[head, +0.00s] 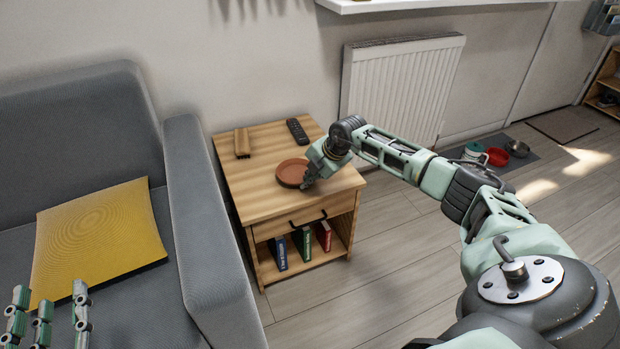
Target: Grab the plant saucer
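The plant saucer (291,172) is a round, shallow, terracotta-brown dish. It lies flat near the right side of the wooden side table (245,205) in the head view. My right gripper (306,184) points down at the saucer's right rim. Its fingers are small here and partly hidden by the wrist, so I cannot tell whether they are closed on the rim. My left gripper (45,318) is at the lower left corner, in front of the grey sofa, with its fingers spread apart and nothing between them.
A wooden block-like item (242,143) and a black remote (297,131) lie at the back of the tabletop. Books (302,243) stand on the shelf below the drawer. The sofa arm (205,220) borders the table's left side. A radiator (400,85) is behind.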

